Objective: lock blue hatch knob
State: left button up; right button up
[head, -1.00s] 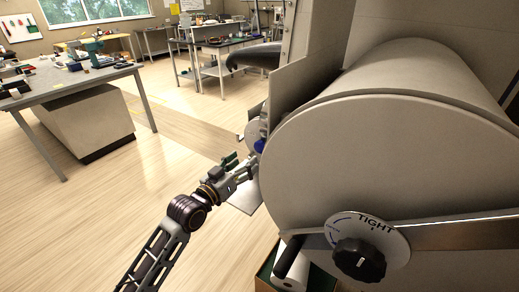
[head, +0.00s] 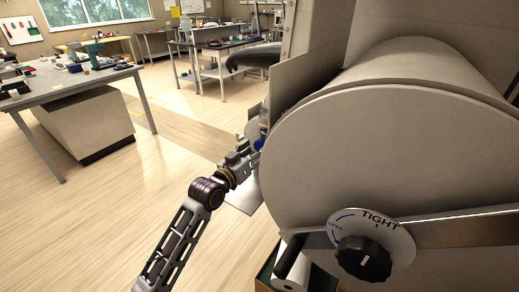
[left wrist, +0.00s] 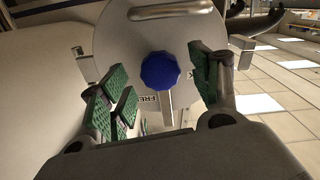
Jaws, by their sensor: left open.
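The blue hatch knob (left wrist: 160,71) is a faceted blue knob on a round grey hatch disc (left wrist: 120,40) in the left wrist view. Letters reading "FRE" show just below it, and part of the label is hidden. My left gripper (left wrist: 162,80) is open, with green-padded fingers to the left and right of the knob. I cannot tell whether the pads touch it. My right gripper is not in view.
The large grey drum (head: 370,150) fills the right side. A black knob (head: 363,258) on a dial marked "TIGHT" and a black handle (head: 290,257) are on its front. The floor at left is clear up to a workbench (head: 70,85).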

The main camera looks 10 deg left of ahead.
pick_arm(q)
jog(key=shift+x, duration=0.9)
jog(key=shift+w+d+b, duration=0.15)
jog(key=shift+w+b, duration=0.15)
jog(key=shift+b, duration=0.05)
jog(key=shift+w, duration=0.1)
jog(key=shift+c, duration=0.5)
jog(key=c, duration=0.5)
grip_shut()
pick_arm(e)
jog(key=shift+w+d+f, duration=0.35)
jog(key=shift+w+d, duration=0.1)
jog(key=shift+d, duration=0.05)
